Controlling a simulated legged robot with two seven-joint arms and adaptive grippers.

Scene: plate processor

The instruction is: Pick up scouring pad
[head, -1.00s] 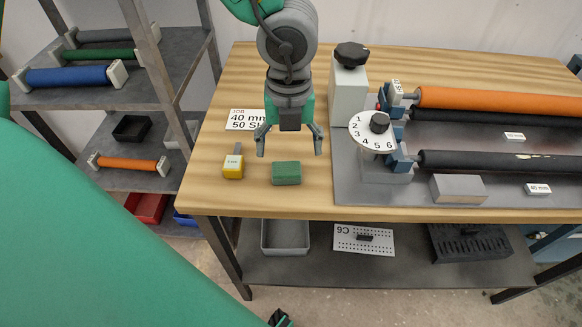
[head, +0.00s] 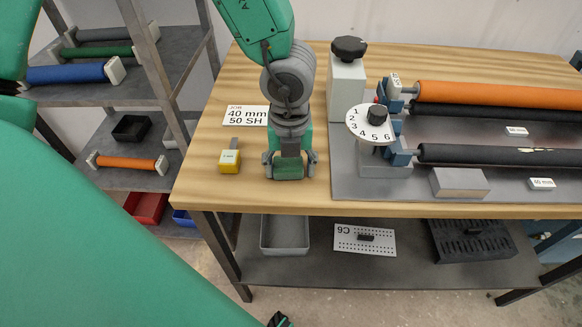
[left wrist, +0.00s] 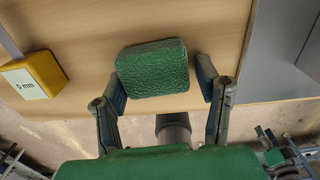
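The scouring pad is a green block (head: 289,169) near the front edge of the wooden table. In the left wrist view the pad (left wrist: 152,69) shows its rough green top. My left gripper (head: 290,162) points down over it, with one finger on each side of the pad. In the left wrist view my left gripper (left wrist: 160,85) is open; its left finger is close to the pad's side, and a small gap shows at the right finger. I cannot tell whether either finger touches. My right gripper does not show clearly in any view.
A yellow block (head: 229,161) stands left of the pad, also in the left wrist view (left wrist: 34,76). A job card (head: 246,116) lies behind. The machine with a numbered dial (head: 370,124) and rollers stands to the right. A grey bin (head: 285,236) sits on the shelf below.

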